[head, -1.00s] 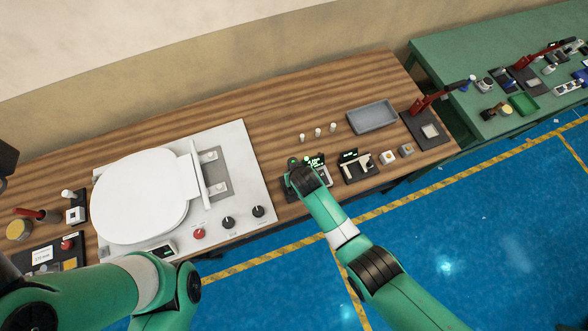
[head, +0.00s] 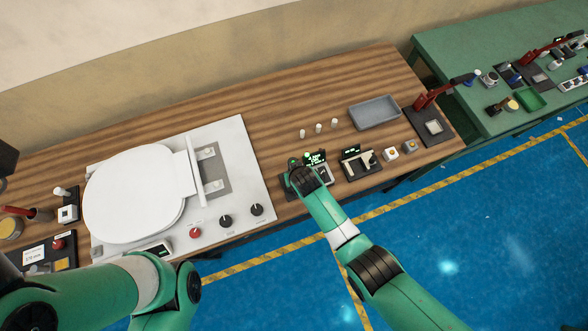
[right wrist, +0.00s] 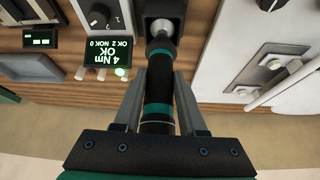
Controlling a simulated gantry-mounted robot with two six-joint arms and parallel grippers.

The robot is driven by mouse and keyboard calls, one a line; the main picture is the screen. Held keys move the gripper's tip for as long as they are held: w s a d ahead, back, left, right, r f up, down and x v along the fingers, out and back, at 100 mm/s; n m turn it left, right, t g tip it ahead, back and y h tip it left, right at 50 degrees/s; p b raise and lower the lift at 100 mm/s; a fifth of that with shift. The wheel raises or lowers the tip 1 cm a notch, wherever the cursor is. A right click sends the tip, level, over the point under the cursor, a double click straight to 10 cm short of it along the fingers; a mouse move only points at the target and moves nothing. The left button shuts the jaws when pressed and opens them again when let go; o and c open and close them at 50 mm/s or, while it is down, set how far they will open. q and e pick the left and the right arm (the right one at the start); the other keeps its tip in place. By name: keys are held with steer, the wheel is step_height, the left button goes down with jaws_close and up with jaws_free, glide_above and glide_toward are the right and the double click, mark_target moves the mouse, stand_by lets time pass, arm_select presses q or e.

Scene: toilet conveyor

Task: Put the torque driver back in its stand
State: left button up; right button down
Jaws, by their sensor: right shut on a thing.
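The torque driver (right wrist: 158,90), black with teal bands and a silver neck, is between the fingers of my right gripper (right wrist: 160,105) in the right wrist view. The gripper is shut on its body. The silver neck reaches the black stand (right wrist: 165,10) at the top of that view; I cannot tell whether it is seated. In the head view my right gripper (head: 306,178) is over the black station right of the white panel, and hides the driver. My left arm shows at lower left, but its gripper is not visible.
A display (right wrist: 107,60) reading "4 Nm OK, OK 2 NOK 0" and a knob stand left of the driver. The white toilet seat (head: 135,195) lies on the panel at left. A grey tray (head: 374,113) and several small parts lie to the right and behind.

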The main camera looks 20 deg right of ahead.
steer(key=shift+f+b, duration=1.3)
steer(key=shift+f, duration=0.1)
arm_select(q)
step_height(320, 180, down, 3)
steer(key=shift+r, duration=0.1)
arm_select(e)
steer(key=c, duration=0.5)
jaws_free()
steer(key=shift+o, duration=0.5)
